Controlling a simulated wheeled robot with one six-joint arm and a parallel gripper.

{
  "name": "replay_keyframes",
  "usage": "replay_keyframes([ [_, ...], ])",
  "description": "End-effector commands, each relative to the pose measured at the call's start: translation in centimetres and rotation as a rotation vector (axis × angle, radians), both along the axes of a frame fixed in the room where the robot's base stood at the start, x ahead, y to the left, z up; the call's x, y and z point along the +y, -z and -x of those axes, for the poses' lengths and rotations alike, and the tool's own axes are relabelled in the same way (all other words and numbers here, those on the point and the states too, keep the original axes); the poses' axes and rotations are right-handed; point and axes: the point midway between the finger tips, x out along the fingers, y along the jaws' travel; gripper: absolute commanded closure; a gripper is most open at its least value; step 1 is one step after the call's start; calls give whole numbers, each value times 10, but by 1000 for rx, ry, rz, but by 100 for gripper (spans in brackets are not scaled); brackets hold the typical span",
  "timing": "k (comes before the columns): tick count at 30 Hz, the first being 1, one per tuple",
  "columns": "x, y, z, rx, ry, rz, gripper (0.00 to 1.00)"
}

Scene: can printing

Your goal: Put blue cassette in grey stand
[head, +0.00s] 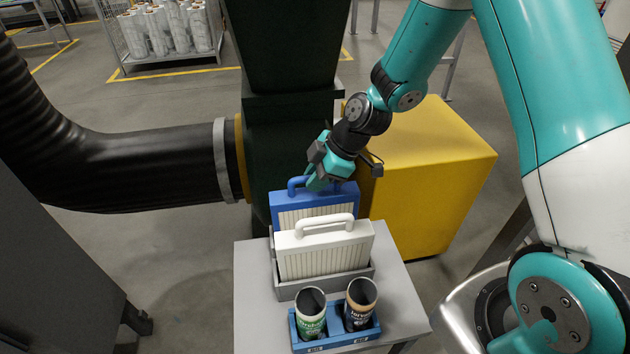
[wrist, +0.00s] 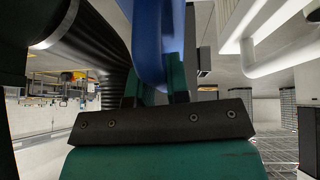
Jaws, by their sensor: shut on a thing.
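The blue cassette (head: 312,203) stands upright at the back of the grey stand (head: 322,285), behind the white cassette (head: 325,252). My gripper (head: 319,182) is at the top of the blue cassette, shut on its handle. In the wrist view, the two green fingers of my gripper (wrist: 155,92) close around the blue handle of the blue cassette (wrist: 158,45). The white cassette hides the lower part of the blue one, so I cannot tell if it rests fully on the stand's floor.
A blue holder (head: 335,338) with a green-labelled can (head: 311,315) and a dark-labelled can (head: 360,304) sits at the front of the grey table (head: 258,300). A dark machine body (head: 290,140) with a black duct (head: 130,165) stands behind. A yellow box (head: 430,170) is at the right.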

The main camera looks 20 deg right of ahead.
Motion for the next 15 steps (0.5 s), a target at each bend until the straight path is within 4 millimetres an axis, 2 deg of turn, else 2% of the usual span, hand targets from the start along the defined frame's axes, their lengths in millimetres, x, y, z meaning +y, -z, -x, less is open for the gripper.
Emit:
replay_keyframes([
  [4,0,13,0,-1,0,-1,100],
  [13,0,16,0,-2,0,-1,100],
  [14,0,16,0,-1,1,0,79],
  [15,0,16,0,-1,1,0,70],
])
